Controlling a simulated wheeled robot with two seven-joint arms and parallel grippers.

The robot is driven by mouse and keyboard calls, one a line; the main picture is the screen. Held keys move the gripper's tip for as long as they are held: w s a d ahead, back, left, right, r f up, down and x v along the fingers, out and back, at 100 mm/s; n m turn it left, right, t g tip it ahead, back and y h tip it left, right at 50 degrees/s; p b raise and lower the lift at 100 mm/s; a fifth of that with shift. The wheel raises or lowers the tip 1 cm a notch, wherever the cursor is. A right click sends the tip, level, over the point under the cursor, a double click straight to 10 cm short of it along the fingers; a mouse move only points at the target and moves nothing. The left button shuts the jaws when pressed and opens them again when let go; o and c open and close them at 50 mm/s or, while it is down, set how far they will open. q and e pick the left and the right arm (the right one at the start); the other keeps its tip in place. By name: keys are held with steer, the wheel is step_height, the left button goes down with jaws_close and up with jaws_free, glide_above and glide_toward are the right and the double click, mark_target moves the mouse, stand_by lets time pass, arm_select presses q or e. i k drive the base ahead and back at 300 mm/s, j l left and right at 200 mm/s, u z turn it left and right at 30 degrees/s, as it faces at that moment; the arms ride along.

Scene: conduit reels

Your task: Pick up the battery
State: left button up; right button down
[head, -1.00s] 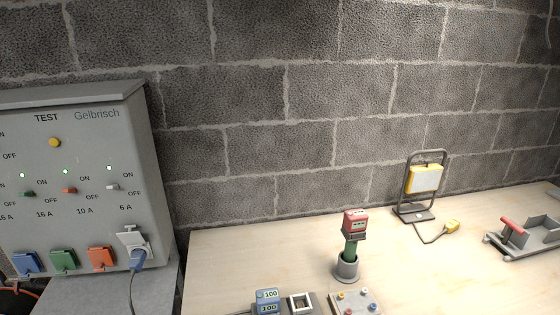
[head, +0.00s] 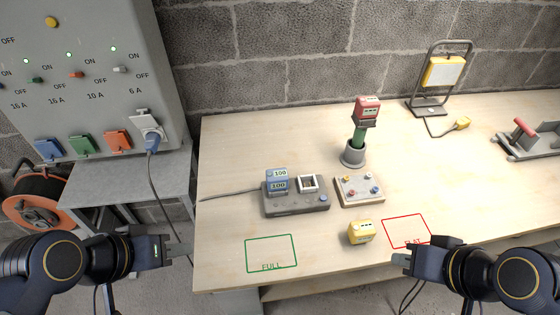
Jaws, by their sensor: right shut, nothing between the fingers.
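A yellow battery (head: 361,232) lies on the bench near its front edge, left of the red outlined square. A blue battery marked 100 (head: 277,181) sits in the grey charger (head: 296,208). A red battery (head: 367,108) tops the green-handled tool (head: 357,139) standing in a grey cup (head: 353,154). My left gripper (head: 186,251) is at the bench's left front corner, apart from all batteries; its jaw opening is unclear. My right gripper (head: 399,259) is shut and empty at the front edge, right of and below the yellow battery.
A green outlined square marked FULL (head: 271,254) and a red one (head: 407,232) are on the bench. A small box with coloured knobs (head: 359,190) stands beside the charger. A work lamp (head: 443,75) and a red-handled device (head: 529,138) stand right. The test panel (head: 95,70) is left.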

mark_target(279, 181)
steer(key=k, duration=0.6)
steer(key=z, duration=0.5)
steer(key=j+z, duration=0.1)
steer(key=z, duration=0.85)
steer(key=k+z, duration=0.1)
steer(key=z, duration=0.35)
steer(key=k+j, duration=0.1)
steer(key=j, duration=0.25)
steer(key=k+j+z, duration=0.1)
steer(key=j, duration=0.25)
steer(key=k+j, duration=0.1)
steer(key=j, duration=0.25)
steer(key=k+j+z, duration=0.1)
steer(key=j, duration=0.25)
steer(key=i, duration=0.1)
